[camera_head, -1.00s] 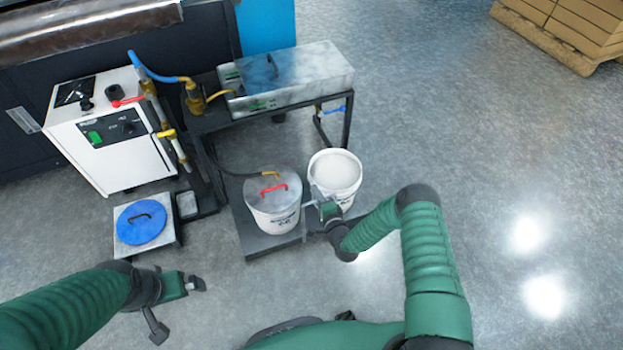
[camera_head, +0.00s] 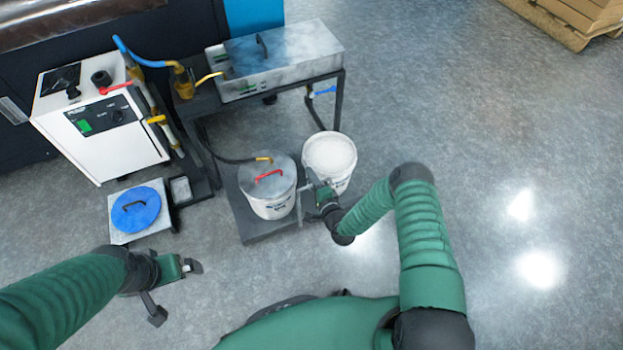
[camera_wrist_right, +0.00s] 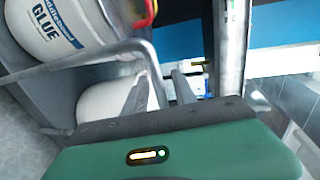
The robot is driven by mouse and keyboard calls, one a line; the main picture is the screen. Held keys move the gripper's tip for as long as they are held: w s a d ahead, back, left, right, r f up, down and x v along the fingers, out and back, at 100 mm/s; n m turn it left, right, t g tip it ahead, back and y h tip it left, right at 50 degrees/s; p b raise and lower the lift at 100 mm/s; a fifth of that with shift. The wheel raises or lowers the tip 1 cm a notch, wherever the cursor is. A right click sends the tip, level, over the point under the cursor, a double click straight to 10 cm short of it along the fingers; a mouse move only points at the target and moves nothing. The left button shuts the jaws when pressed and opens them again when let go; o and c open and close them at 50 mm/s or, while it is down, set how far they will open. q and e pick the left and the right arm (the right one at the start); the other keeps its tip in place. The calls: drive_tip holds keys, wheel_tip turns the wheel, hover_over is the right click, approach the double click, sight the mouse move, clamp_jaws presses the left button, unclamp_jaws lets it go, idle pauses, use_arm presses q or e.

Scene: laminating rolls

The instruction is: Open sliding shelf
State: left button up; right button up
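The sliding shelf (camera_head: 257,222) is a low dark platform under the metal stand, carrying two white buckets. A thin metal handle (camera_head: 301,201) stands at its right front side; its bent bar (camera_wrist_right: 82,64) crosses the right wrist view. My right gripper (camera_head: 313,183) is at this handle. In the right wrist view its two fingers (camera_wrist_right: 160,92) are apart, with the handle's bent end between them; firm contact is not clear. My left gripper (camera_head: 192,266) hangs above bare floor at lower left, away from the shelf, and appears empty. Its finger gap is too small to tell.
A lidded glue bucket (camera_head: 268,190) and an open bucket (camera_head: 331,157) stand on the shelf. A metal box (camera_head: 275,62) sits on the stand above. A white machine (camera_head: 100,130) and blue lid (camera_head: 135,209) are left.

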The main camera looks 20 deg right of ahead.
drive_tip(key=s+r+p, duration=0.3)
drive_tip(key=s+p, duration=0.3)
drive_tip(key=s, duration=1)
drive_tip(key=shift+s+d, duration=0.25)
drive_tip(key=shift+d, duration=0.05)
drive_tip(key=shift+w+r, duration=0.1)
drive_tip(key=shift+r, duration=0.05)
